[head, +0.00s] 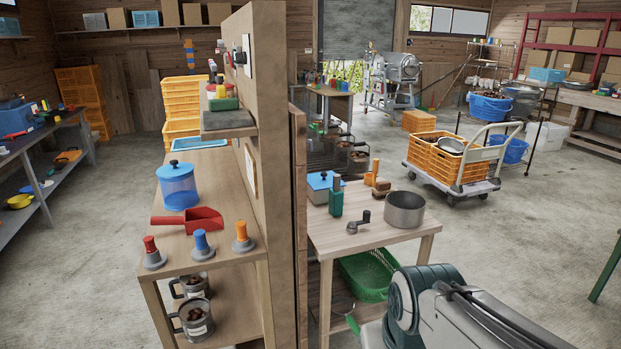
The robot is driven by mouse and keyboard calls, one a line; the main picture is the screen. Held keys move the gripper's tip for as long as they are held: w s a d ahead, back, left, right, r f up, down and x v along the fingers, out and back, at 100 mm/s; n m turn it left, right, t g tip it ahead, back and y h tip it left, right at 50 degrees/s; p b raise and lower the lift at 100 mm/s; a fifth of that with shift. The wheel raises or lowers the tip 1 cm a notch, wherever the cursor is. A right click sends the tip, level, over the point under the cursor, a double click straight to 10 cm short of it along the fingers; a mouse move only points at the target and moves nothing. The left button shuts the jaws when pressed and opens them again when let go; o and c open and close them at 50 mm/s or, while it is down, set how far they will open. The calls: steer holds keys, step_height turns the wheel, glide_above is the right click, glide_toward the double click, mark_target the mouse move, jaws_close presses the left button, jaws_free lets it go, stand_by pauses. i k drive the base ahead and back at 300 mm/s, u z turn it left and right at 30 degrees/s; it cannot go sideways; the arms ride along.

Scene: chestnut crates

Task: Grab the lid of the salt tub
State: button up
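I take this for the salt tub, but I can read no label. A grey pan with a blue lid and dark knob (323,181) stands on the right table, beyond the partition. My arm enters at the lower right, on the right side of the partition, away from the tub. My gripper's fingers do not show.
A red scoop (190,220) lies just in front of the tub, with red, blue and orange-topped grey pieces nearer the edge. The partition (271,130) separates the tables. The right table holds a metal pot (404,209). Open floor lies left and right.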

mark_target(323, 180)
steer(key=z, duration=0.5)
steer(key=i, duration=0.85)
steer(key=z, duration=0.45)
steer(key=i, duration=0.8)
steer(key=u, duration=0.95)
steer(key=i, duration=0.6)
steer(key=u, duration=0.5)
